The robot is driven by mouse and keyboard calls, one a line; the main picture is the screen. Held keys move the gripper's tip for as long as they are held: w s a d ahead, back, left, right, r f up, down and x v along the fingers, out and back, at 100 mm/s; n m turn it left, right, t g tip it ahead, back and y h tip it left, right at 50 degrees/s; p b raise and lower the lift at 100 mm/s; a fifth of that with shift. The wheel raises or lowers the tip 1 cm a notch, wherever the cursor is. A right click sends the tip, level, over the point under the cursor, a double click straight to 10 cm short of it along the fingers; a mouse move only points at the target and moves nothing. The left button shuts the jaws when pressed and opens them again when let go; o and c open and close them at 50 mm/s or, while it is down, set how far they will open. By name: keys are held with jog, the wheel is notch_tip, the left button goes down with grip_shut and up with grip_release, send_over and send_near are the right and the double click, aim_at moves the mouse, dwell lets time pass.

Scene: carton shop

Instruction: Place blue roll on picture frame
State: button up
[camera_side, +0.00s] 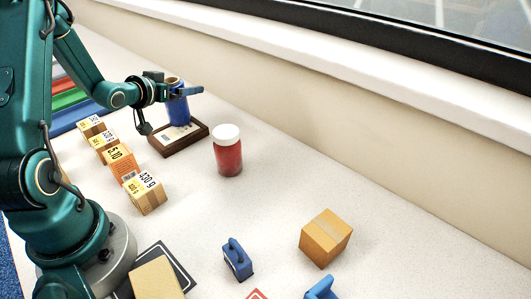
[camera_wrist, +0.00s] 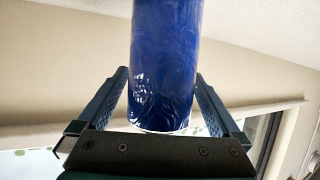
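The blue roll (camera_side: 178,110) stands upright at the picture frame (camera_side: 163,148), a dark brown frame with a pale picture lying flat on the table. The roll's lower end is over the picture; I cannot tell whether it touches. My gripper (camera_side: 182,91) is level with the roll's upper part, its fingers on either side. In the wrist view the roll (camera_wrist: 166,60) fills the space between the fingertips, and the gripper looks shut on it.
A red jar (camera_side: 228,155) with a white lid stands right of the frame. Several small cartons (camera_side: 122,162) line up to its left. A brown box (camera_side: 325,238) and a blue object (camera_side: 237,260) are nearer the front. The table right of the jar is clear.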

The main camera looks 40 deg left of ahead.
jog(key=shift+r, duration=0.15)
jog(key=shift+s+r, duration=0.15)
jog(key=shift+s, duration=0.1)
jog(key=v, duration=0.7)
